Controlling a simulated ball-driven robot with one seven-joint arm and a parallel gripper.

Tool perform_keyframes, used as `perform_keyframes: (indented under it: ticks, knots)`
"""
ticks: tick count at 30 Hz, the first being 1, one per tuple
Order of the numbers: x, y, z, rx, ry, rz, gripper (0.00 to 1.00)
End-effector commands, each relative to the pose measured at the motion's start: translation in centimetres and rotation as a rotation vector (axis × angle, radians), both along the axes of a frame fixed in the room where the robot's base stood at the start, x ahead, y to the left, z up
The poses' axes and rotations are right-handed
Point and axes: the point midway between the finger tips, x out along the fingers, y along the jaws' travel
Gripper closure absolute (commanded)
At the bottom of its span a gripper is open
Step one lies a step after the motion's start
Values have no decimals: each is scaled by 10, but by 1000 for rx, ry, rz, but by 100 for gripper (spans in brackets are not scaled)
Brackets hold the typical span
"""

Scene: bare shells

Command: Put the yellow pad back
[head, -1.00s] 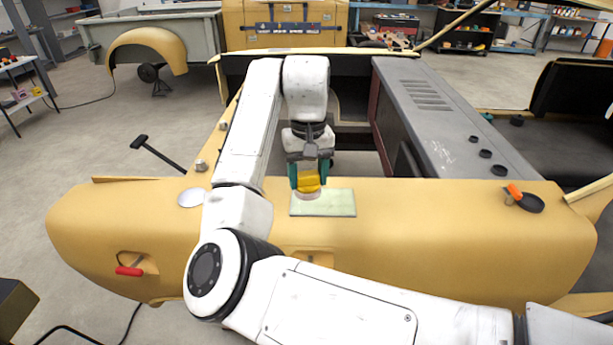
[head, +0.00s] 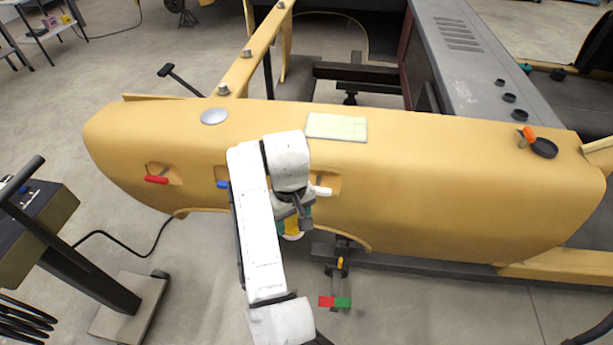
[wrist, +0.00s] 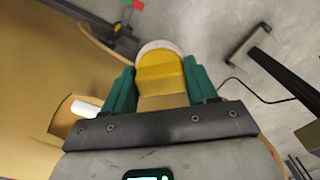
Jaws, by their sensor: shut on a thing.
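My gripper (head: 293,226) is shut on the yellow pad (wrist: 160,78), a yellow block with a pale round face at its far end. Its teal fingers press on both sides of the pad in the wrist view. In the head view the pad (head: 292,235) is mostly hidden behind my wrist, in front of the long yellow body shell and below its white handle (head: 320,190).
The yellow shell (head: 440,190) carries a pale green mat (head: 337,127), a silver disc (head: 214,116) and a red handle (head: 157,180). A dark cart (head: 45,215) stands at the left. Open floor lies in front of the shell.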

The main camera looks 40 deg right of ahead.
Motion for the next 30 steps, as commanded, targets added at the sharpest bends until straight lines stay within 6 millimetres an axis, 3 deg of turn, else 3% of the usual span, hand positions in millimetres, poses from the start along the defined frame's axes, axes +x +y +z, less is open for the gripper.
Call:
perform_keyframes:
  ticks: [3,15,30]
  knots:
    - [-6,17,-22,-3,3,53,71]
    - [-15,58,-79,4,-4,167,71]
    - [-14,61,-88,8,-10,169,71]
